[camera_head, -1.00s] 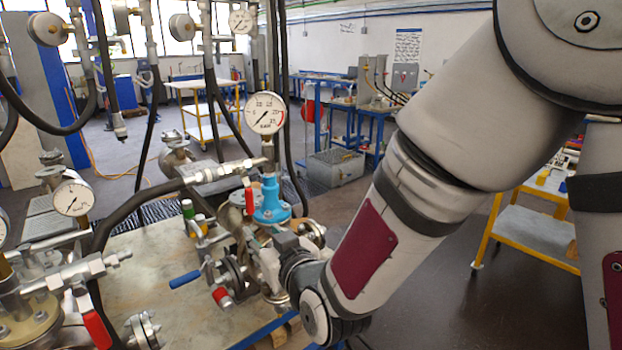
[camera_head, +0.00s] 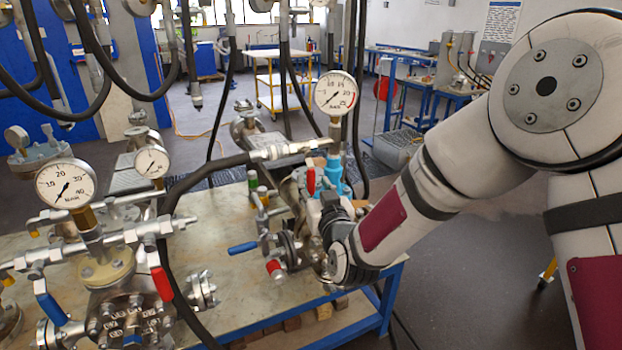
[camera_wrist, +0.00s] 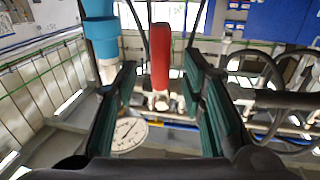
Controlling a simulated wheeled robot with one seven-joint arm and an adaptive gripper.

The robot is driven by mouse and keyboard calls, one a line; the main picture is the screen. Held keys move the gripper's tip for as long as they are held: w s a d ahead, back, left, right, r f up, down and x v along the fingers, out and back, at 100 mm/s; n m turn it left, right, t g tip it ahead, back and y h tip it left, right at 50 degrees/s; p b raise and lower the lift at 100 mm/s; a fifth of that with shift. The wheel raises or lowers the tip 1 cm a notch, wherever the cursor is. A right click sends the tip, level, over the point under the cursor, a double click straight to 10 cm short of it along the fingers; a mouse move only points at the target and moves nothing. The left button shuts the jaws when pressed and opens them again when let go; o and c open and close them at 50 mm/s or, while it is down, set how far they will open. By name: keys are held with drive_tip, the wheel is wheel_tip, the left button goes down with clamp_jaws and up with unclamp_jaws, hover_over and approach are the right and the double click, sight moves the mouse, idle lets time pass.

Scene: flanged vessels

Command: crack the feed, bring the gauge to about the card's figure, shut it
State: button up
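A red lever handle (camera_head: 311,180) stands upright beside a blue neck piece (camera_head: 328,170) on the flanged vessel at the table's right end. A round white gauge (camera_head: 335,93) sits above it, its needle pointing lower left, near the low end of the scale. My gripper (camera_wrist: 160,65) is open, with the red handle (camera_wrist: 160,45) between its two fingers in the wrist view. Gaps show on both sides of the handle. The blue piece (camera_wrist: 101,30) is just outside the left finger. In the head view my wrist hides part of the vessel. I cannot pick out the card.
A second vessel with a larger gauge (camera_head: 66,184) and red and blue levers stands at front left. A black hose (camera_head: 180,205) arches between the vessels. A blue lever (camera_head: 242,248) and a red-ended fitting (camera_head: 274,267) stick out left of my gripper. The table top (camera_head: 225,215) is partly bare.

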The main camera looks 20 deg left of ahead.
sight(312, 181)
drive_tip(key=shift+x, duration=1.75)
clamp_jaws()
